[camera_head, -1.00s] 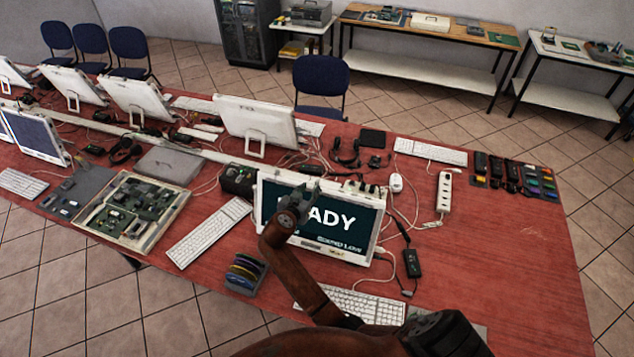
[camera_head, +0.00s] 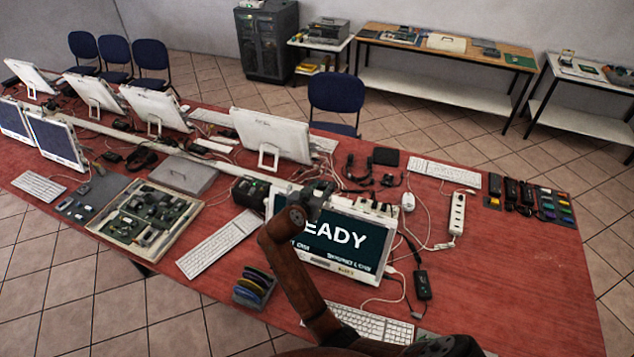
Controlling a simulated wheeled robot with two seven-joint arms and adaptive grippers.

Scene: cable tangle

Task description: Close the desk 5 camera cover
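A monitor (camera_head: 350,240) faces me at the near edge of the red table, its dark screen showing white text that ends in "EADY". No camera cover can be made out; the gripper hides part of the top edge.
Cables and small devices crowd the area behind the monitor. A white keyboard (camera_head: 371,324) lies in front of it, another keyboard (camera_head: 220,243) to its left. A rack of coloured discs (camera_head: 254,287) stands near the front edge. The table's right part (camera_head: 520,270) is clear.

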